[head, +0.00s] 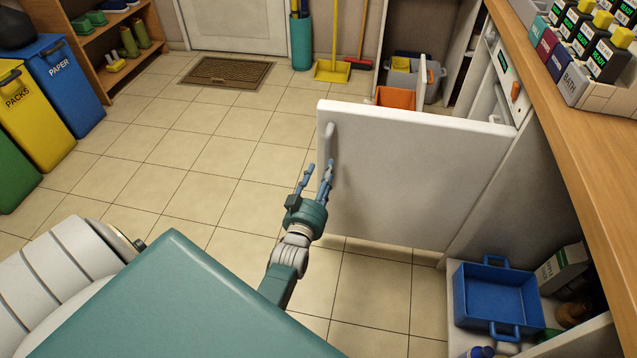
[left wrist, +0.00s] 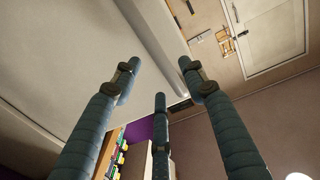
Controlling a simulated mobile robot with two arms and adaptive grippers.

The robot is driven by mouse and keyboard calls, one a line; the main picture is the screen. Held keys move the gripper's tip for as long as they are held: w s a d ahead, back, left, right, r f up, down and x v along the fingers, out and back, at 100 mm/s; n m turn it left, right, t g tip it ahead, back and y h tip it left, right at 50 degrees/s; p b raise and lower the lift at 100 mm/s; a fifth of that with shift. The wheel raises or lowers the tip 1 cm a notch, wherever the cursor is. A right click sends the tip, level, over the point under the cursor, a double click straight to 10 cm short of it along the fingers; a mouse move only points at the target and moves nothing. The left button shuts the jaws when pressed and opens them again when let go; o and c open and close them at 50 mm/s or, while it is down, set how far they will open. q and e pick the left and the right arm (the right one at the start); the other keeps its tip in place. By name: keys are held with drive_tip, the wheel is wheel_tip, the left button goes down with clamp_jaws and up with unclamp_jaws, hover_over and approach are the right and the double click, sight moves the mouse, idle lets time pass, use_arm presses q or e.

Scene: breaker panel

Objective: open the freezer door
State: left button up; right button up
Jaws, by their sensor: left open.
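The white freezer door (head: 420,180) stands swung well out from the counter front, with its hinge side at the right. Its pale upright handle (head: 330,140) is near the free left edge, on the face toward me. My left gripper (head: 317,172) is just below the handle, in front of the door's left edge. Its fingers are spread and hold nothing; whether a fingertip touches the door I cannot tell. In the left wrist view, the open fingers (left wrist: 160,85) frame the pale door (left wrist: 60,50). My right gripper is not in view.
A wooden counter (head: 570,120) runs along the right, with labelled blocks on it. Below it, a blue crate (head: 495,292) sits on an open shelf. An orange bin (head: 396,98) stands beyond the door. The tiled floor (head: 200,150) at left is clear.

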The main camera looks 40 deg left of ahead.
use_arm(q)
drive_tip(key=v, duration=0.4)
drive_tip(key=shift+s, duration=0.1)
idle(0.3)
